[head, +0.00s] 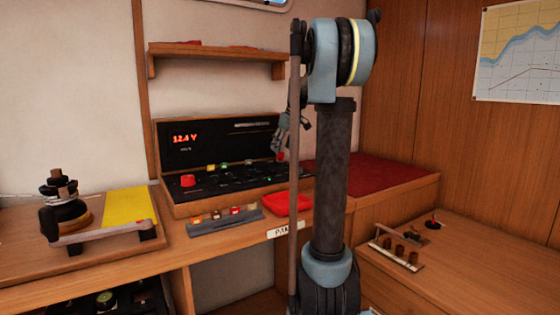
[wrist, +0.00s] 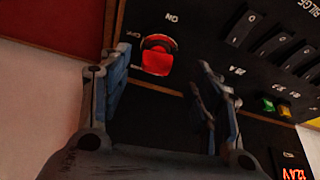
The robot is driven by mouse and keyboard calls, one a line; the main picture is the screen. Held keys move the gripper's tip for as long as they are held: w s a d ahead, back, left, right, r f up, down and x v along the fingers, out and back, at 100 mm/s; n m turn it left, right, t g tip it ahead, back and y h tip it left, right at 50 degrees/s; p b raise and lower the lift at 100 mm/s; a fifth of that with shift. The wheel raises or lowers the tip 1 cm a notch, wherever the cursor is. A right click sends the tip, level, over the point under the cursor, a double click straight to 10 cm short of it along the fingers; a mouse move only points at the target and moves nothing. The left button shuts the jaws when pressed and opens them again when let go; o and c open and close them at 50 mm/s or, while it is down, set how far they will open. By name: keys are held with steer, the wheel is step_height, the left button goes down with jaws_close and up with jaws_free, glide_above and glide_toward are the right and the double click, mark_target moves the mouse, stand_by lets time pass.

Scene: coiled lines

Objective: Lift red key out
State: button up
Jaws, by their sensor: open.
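The red key (wrist: 157,62) sits in a round switch on the black panel, between ON and OFF marks, in the wrist view. In the head view it shows as a small red spot (head: 281,156) at the right end of the panel (head: 232,172), partly behind my gripper. My gripper (head: 281,140) is open above it, tilted down. In the wrist view my gripper (wrist: 163,72) has one finger at each side of the key, with gaps on both sides. I cannot tell how far the fingertips are from the panel.
Switches (wrist: 270,42) fill the panel beside the key. A red tray (head: 289,205) and a grey strip with coloured pieces (head: 225,221) lie on the desk before the panel. A shelf (head: 215,58) hangs above. A winch (head: 66,208) stands at the left.

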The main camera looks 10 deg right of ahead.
mark_target(281, 153)
steer(key=shift+w+x, duration=0.25)
steer(key=shift+x, duration=1.9)
steer(key=shift+r, duration=0.1)
steer(key=c, duration=1)
steer(key=shift+o, duration=0.2)
steer(key=shift+r, duration=0.1)
step_height(281, 153, up, 10)
steer(key=shift+f, duration=0.1)
